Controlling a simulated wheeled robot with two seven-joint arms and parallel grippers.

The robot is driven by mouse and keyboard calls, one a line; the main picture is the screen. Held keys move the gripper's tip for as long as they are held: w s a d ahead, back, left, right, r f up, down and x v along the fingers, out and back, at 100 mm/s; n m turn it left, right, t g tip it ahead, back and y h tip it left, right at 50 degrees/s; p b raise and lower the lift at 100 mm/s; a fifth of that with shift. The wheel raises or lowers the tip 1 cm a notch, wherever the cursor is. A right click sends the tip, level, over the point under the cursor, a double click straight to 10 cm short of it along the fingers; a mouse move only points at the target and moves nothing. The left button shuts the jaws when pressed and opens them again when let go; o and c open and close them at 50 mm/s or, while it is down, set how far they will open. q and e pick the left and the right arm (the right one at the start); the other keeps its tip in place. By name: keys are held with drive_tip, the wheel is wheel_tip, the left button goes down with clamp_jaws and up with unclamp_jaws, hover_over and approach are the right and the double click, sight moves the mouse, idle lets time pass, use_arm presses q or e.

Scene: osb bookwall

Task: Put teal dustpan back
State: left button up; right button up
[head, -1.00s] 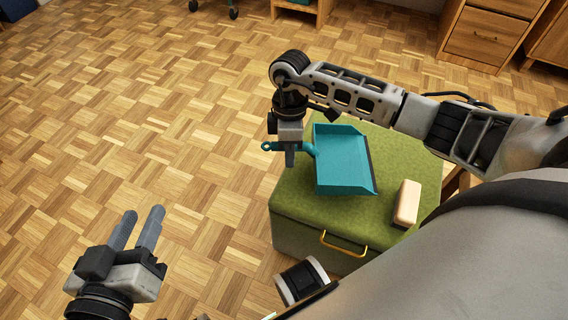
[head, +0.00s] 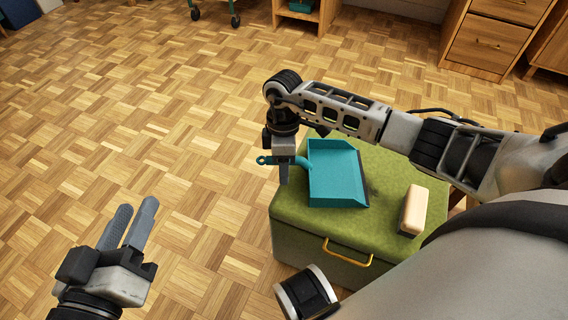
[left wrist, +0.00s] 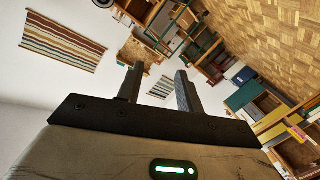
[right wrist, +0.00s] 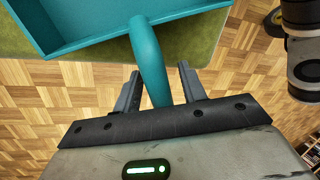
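The teal dustpan (head: 336,176) is over the green-topped box seat (head: 300,222), its pan toward the right and its handle toward the left. A dark shadow shows beside its right edge; whether it still touches the seat is hard to tell. My right gripper (head: 284,176) points down and is shut on the handle near the seat's left edge. In the right wrist view the handle (right wrist: 150,62) runs between the fingers (right wrist: 158,82). My left gripper (head: 134,222) is open and empty over the floor at lower left; its spread fingers (left wrist: 158,78) show in the left wrist view.
A pale block with a dark underside (head: 413,208) lies on the seat, right of the dustpan. A wooden drawer cabinet (head: 487,40) stands at the back right, and a wheeled trolley (head: 215,14) at the back. The parquet floor on the left is clear.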

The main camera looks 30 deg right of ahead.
drive_tip(key=shift+r, duration=0.1)
drive_tip(key=shift+p+v, duration=0.6)
drive_tip(key=shift+v, duration=0.45)
use_arm(q)
drive_tip(key=m+y+p, duration=0.1)
drive_tip(key=p, duration=0.1)
drive_tip(key=a+f+g+y+p, duration=0.1)
drive_tip(key=shift+s+a+f+m+p, duration=0.2)
drive_tip(key=shift+s+f+m+p, duration=0.05)
drive_tip(key=shift+m+p, duration=0.15)
use_arm(e)
drive_tip(key=a+v, duration=0.1)
drive_tip(key=v, duration=0.9)
drive_tip(key=shift+d, duration=0.55)
